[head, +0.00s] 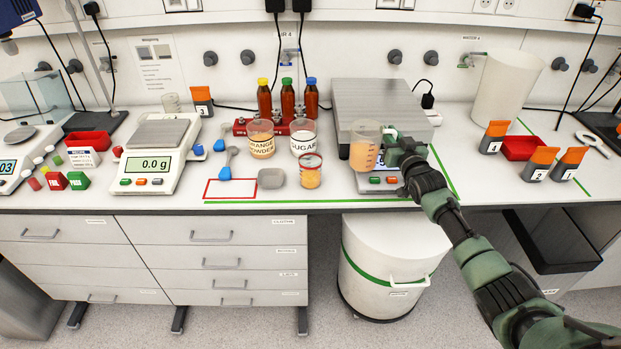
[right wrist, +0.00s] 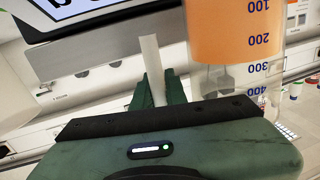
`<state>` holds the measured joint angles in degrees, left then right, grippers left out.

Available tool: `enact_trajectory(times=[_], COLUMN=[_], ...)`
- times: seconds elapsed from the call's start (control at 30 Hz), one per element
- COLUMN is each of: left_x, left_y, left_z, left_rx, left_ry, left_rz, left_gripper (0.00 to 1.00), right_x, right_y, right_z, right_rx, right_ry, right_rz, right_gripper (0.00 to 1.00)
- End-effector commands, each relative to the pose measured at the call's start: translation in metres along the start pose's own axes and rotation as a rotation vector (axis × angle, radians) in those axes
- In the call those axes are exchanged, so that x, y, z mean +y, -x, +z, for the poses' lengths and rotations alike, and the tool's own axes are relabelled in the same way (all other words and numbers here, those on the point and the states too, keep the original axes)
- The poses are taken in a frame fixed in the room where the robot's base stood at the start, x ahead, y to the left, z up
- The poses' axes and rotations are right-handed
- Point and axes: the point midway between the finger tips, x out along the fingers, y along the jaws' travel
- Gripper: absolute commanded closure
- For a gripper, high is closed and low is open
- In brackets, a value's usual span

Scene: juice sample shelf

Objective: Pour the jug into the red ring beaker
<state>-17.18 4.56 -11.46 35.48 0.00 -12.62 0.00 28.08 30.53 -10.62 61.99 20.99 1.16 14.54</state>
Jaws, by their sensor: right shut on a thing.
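The clear jug (head: 365,158) holds orange liquid and looks upright in the head view, in front of the large grey-topped scale. My right gripper (head: 394,151) is shut on the jug's handle, on the jug's right side. In the right wrist view the green fingers (right wrist: 158,92) close around the pale handle (right wrist: 151,58), with the jug (right wrist: 236,45) and its blue marks beside them. The red ring beaker (head: 311,172) stands on the bench left of the jug, apart from it, with orange contents. My left gripper is out of view.
The orange powder tub (head: 261,138) and sugar tub (head: 303,136) stand behind the beaker. A grey stone-like piece (head: 271,179) lies left of it. Bottles in a red rack (head: 241,127) stand further back. The large scale (head: 378,99) fills the space behind the jug.

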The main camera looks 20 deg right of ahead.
Motion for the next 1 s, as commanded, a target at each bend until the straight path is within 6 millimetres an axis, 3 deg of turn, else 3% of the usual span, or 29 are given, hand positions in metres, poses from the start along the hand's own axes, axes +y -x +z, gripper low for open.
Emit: enact_trajectory(times=[0.17,0.6,1.0], left_x=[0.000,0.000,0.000], left_y=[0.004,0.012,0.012], left_z=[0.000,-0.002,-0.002], left_rx=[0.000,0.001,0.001], left_ry=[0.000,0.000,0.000], left_rz=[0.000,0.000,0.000], left_gripper=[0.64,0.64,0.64], right_x=[-0.001,0.032,0.035], right_y=[-0.001,0.005,0.006], right_z=[-0.008,-0.037,-0.039], right_rx=[0.007,0.006,0.006], right_ry=[0.002,0.006,0.005], right_rz=[-0.002,-0.002,-0.002], right_gripper=[1.00,1.00,1.00])
